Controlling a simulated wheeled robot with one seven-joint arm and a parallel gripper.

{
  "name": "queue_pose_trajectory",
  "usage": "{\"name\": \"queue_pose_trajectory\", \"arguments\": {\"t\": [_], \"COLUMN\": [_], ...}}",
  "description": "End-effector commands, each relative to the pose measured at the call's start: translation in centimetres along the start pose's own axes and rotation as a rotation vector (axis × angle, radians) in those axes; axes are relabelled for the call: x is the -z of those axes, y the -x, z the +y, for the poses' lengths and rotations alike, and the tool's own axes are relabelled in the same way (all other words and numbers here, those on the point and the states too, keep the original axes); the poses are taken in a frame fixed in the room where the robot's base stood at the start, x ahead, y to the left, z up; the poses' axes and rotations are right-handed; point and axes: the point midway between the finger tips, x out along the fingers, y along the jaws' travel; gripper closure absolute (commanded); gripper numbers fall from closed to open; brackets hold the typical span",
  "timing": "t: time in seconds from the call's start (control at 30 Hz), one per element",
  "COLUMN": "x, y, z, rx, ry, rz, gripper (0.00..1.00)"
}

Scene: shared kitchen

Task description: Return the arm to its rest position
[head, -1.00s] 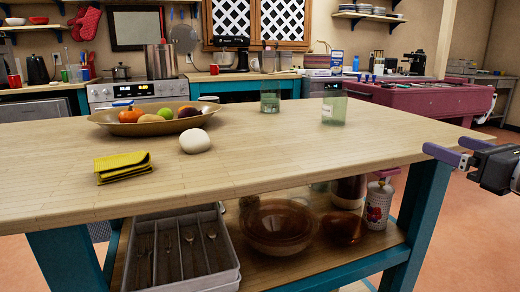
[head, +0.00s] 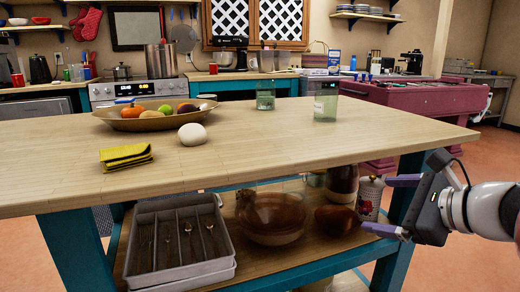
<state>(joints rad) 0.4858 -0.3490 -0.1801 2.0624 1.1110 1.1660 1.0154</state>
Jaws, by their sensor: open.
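My gripper (head: 392,206) is at the right side of the head view, beside the right end of the wooden table (head: 270,150) and below the level of its top. Its two purple-grey fingers point left and are spread apart, with nothing seen held between them. The fingers overlap the view of the table's right leg and of a white patterned canister (head: 369,196) on the lower shelf. I cannot tell whether a finger touches anything there. Part of my white arm shows behind the gripper at the right edge.
On the tabletop are a fruit bowl (head: 130,122), a white round object (head: 192,134), a yellow cloth (head: 126,157) and two green glasses (head: 325,106). The lower shelf holds a grey cutlery tray (head: 150,275) and a brown bowl (head: 270,222). Open floor (head: 480,155) lies to the right.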

Motion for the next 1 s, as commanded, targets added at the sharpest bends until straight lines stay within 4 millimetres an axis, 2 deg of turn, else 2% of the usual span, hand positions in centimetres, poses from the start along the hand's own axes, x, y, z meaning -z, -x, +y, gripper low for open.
{"name": "queue_pose_trajectory", "arguments": {"t": [0.03, 0.17, 0.23, 0.3, 0.4, 0.5, 0.63, 1.0], "x": [-0.1, 1.2, 2.6, 4.1, 6.1, 7.4, 8.3, 8.4], "y": [-0.8, -2.3, -2.4, -2.0, -1.3, -0.7, -0.3, -0.3], "z": [2.4, 9.6, 13.7, 16.8, 19.6, 21.0, 21.5, 21.6], "rx": [-0.06, -0.261, -0.396, -0.525, -0.678, -0.788, -0.864, -0.875], "ry": [0.115, 0.541, 0.848, 1.155, 1.54, 1.822, 2.017, 2.04], "rz": [0.036, 0.146, 0.196, 0.227, 0.248, 0.252, 0.252, 0.251], "gripper": [0.13, 0.13, 0.13, 0.13, 0.13, 0.13, 0.13, 0.13]}}
